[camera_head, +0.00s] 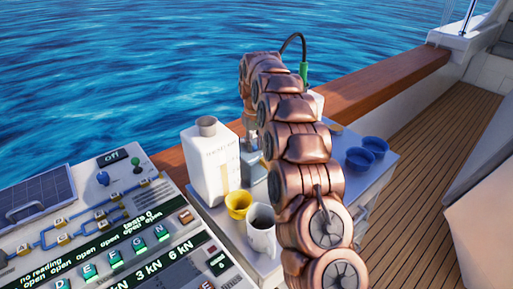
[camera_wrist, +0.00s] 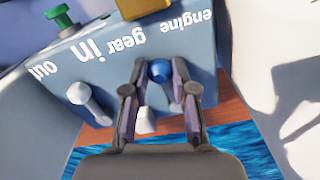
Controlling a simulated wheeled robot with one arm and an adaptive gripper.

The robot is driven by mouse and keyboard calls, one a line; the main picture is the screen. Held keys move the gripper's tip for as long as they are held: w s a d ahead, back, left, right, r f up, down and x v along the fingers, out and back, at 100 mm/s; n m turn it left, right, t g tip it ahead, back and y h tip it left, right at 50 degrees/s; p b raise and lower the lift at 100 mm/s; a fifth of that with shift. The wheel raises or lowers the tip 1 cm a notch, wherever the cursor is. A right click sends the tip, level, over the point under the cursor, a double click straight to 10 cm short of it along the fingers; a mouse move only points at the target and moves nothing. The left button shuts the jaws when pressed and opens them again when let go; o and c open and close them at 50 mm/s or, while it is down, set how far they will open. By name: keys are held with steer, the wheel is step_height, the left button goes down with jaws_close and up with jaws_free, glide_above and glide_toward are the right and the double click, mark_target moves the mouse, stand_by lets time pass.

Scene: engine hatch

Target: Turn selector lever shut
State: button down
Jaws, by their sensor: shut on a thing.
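In the wrist view, my gripper (camera_wrist: 160,78) has its fingertips on either side of a blue knob (camera_wrist: 160,69), shut on it. The knob is in front of a blue-grey panel (camera_wrist: 110,62) lettered "engine", "gear", "in" and "out". No label reading "selector" shows, so I cannot tell whether this knob belongs to the selector lever. A pale lever (camera_wrist: 84,95) stands apart to the left, below "in" and "out". A small white piece (camera_wrist: 147,120) shows between my fingers. In the head view my arm hides most of the gripper and panel.
In the head view, a white canister (camera_head: 208,165), yellow cup (camera_head: 238,204), pale mug (camera_head: 262,232) and blue bowls (camera_head: 367,152) crowd around my arm. A control console (camera_head: 105,225) fills the lower left. A wooden rail (camera_head: 385,80) runs behind. Open deck (camera_head: 425,150) lies right.

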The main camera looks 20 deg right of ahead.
steer(key=shift+s+a+m+b, duration=0.15)
steer(key=shift+a+m+b, duration=0.2)
steer(key=shift+m, duration=0.35)
steer(key=c, duration=0.9)
jaws_free()
steer(key=shift+r, duration=3.75)
